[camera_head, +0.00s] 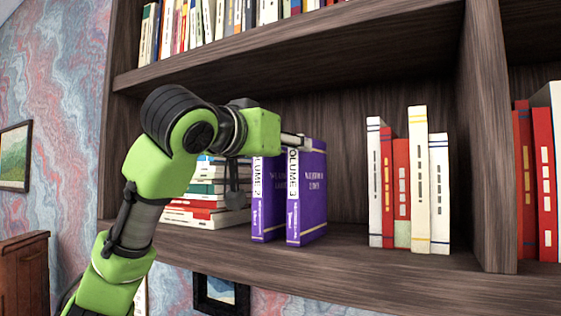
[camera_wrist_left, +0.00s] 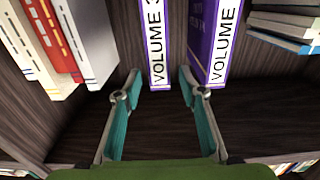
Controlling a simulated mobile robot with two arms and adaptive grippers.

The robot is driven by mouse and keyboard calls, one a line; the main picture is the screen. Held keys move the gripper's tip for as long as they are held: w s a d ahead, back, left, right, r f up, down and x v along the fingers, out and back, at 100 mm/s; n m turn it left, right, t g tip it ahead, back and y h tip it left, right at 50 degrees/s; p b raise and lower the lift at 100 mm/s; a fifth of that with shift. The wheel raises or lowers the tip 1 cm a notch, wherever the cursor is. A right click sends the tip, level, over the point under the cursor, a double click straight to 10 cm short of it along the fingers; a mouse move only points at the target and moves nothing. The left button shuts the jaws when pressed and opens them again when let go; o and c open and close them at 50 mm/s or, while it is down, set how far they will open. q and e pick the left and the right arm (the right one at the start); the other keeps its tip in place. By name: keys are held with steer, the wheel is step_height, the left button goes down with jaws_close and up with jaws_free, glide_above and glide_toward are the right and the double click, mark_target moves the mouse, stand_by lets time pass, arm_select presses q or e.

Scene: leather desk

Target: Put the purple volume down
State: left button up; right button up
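Two purple volumes stand upright, side by side on the middle shelf. Volume 3 (camera_head: 313,193) is on the right and Volume 2 (camera_head: 268,205) on the left in the head view. My left gripper (camera_head: 298,140) is at the top of Volume 3. In the left wrist view, the teal fingers (camera_wrist_left: 158,82) are spread on either side of the top end of Volume 3's spine (camera_wrist_left: 156,42), with small gaps visible. Volume 2 (camera_wrist_left: 218,45) is just right of the right finger. My right gripper is not in view.
Several red and white books (camera_head: 409,185) stand to the right, with free shelf between them and Volume 3. A stack of lying books (camera_head: 205,195) is at the left, partly behind my arm. A vertical divider (camera_head: 487,150) closes the right side. The upper shelf (camera_head: 300,50) is overhead.

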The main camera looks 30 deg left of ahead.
arm_select(q)
steer(key=shift+s+b, duration=0.4)
steer(key=shift+s, duration=0.95)
steer(key=shift+w+d+f, duration=0.1)
